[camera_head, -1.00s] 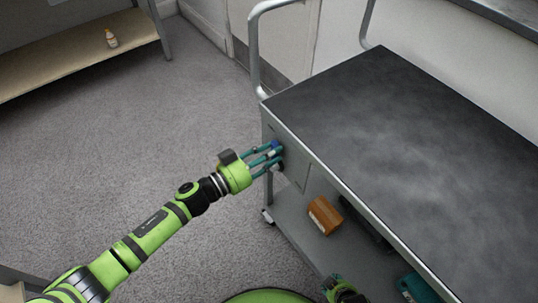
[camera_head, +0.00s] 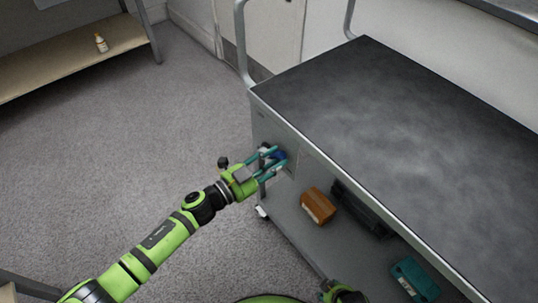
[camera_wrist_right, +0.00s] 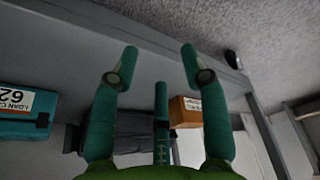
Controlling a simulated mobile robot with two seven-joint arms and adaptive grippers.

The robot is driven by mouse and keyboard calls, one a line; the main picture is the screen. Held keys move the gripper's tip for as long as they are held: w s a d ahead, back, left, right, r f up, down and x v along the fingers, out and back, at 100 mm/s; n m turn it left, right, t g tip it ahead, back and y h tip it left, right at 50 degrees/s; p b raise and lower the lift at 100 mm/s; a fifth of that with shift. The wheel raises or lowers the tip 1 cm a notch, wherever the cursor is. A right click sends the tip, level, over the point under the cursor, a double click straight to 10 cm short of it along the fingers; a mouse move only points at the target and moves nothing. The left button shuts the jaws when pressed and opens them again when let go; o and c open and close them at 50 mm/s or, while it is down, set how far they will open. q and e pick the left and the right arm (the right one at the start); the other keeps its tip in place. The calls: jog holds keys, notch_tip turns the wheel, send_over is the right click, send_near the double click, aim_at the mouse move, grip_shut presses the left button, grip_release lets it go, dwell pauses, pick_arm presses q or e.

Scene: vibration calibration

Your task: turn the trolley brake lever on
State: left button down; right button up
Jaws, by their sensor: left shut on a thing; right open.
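The trolley (camera_head: 400,140) has a dark top and a grey side panel. The brake lever, of which a blue part (camera_head: 279,157) shows, is on that panel below the top's near left corner. My left gripper (camera_head: 274,164) is shut on the lever, its teal fingers around the blue part and hiding most of it. How far the lever is turned cannot be told. My right gripper (camera_head: 340,291) is at the bottom edge of the head view. In the right wrist view its fingers (camera_wrist_right: 160,70) are spread and empty, with the trolley's underside behind them.
The trolley's lower shelf holds an orange-brown box (camera_head: 318,206), a dark case (camera_head: 362,210) and a teal case (camera_head: 414,280). A wooden shelf (camera_head: 60,65) with a small bottle (camera_head: 101,42) stands at the far left. The grey floor (camera_head: 130,150) left of the trolley is clear.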

pick_arm(q)
jog(key=shift+s+d+f+m+b, duration=0.15)
jog(key=shift+s+f+m+b, duration=0.15)
jog(key=shift+m, duration=0.3)
jog(key=shift+s+d+f+m+b, duration=0.1)
jog(key=shift+d+f+m+b, duration=0.1)
jog(key=shift+f+m, duration=0.3)
pick_arm(e)
jog(key=shift+s+a+r+g, duration=0.15)
jog(key=shift+s+r+g, duration=0.1)
jog(key=shift+s+g, duration=0.1)
pick_arm(q)
jog(key=c, duration=0.8)
grip_release()
jog(key=shift+c, duration=0.2)
jog(key=v, duration=1.2)
